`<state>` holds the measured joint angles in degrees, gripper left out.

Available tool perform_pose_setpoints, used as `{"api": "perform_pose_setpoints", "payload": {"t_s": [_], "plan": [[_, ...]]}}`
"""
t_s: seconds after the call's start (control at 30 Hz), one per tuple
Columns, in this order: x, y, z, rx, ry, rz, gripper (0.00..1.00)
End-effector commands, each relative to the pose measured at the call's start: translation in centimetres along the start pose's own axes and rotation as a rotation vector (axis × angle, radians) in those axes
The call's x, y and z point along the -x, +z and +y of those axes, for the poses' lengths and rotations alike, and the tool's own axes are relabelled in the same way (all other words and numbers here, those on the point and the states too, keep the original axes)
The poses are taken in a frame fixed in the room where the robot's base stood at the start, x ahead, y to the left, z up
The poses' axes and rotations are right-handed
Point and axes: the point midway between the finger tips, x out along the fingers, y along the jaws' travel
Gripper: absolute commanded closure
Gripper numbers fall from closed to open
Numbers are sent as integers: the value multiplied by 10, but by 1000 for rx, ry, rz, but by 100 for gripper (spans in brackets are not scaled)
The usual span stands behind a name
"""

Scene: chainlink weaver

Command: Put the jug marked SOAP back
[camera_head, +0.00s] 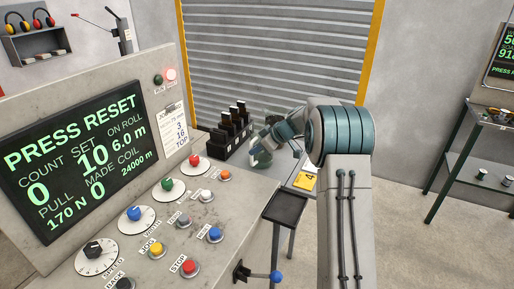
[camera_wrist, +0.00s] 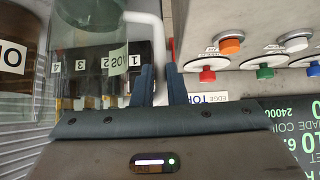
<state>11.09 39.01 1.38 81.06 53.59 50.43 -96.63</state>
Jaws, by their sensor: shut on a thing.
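The SOAP jug (camera_wrist: 90,28) is a clear, greenish vessel with a white handle (camera_wrist: 158,60) and a pale label (camera_wrist: 118,62), seen turned in the wrist view. My gripper (camera_wrist: 160,72) is shut on the handle, with a finger on either side. In the head view the jug (camera_head: 262,159) shows as a greenish shape below my gripper (camera_head: 277,146), beside the black rack. Its base is hard to make out, so I cannot tell whether it rests on anything.
A brownish jug (camera_wrist: 18,75) with a partly cut-off label stands at left in the wrist view. A black rack (camera_head: 228,140) with tall dark items stands at the panel's far end. The control panel (camera_head: 130,215) has knobs and buttons. A dark tray (camera_head: 285,208) and yellow tag (camera_head: 305,181) are near my arm.

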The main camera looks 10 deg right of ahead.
Motion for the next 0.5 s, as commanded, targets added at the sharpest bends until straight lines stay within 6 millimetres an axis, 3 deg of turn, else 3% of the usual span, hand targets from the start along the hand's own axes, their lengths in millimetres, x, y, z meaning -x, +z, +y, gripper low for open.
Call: {"api": "perform_pose_setpoints", "payload": {"t_s": [0.07,0.1,0.17,0.5], "plan": [[0,0,0,1,1,1,100],[0,0,0,0,0,0,82],[0,0,0,0,0,0,66],[3,0,0,0,0,1,66]]}}
